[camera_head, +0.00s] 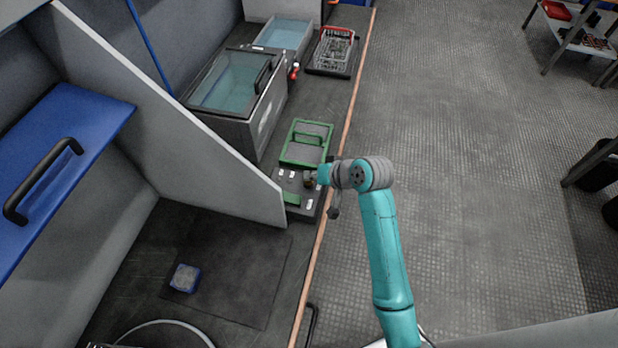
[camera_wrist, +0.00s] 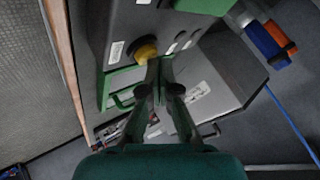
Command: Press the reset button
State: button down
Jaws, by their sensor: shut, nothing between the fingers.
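A dark grey device (camera_head: 302,212) with a green-framed panel (camera_head: 306,143) stands at the bench's right edge in the head view. Its control face (camera_wrist: 135,25) shows in the wrist view with white labels, a round yellow button (camera_wrist: 146,48) and small dark controls beside it. I cannot read the labels, so I cannot tell which control is the reset button. My gripper (camera_wrist: 161,62) is shut and empty. Its fingertips appear just beside the yellow button and partly cover it; I cannot tell whether they touch. In the head view my gripper (camera_head: 310,180) is over the device.
A grey partition (camera_head: 165,115) stands left of the device. A glass-lidded tank (camera_head: 225,85), a second basin (camera_head: 285,35) and a red-handled basket (camera_head: 333,48) stand farther back. A small blue block (camera_head: 185,278) lies on the bench.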

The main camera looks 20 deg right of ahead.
jog(key=shift+r, duration=3.05)
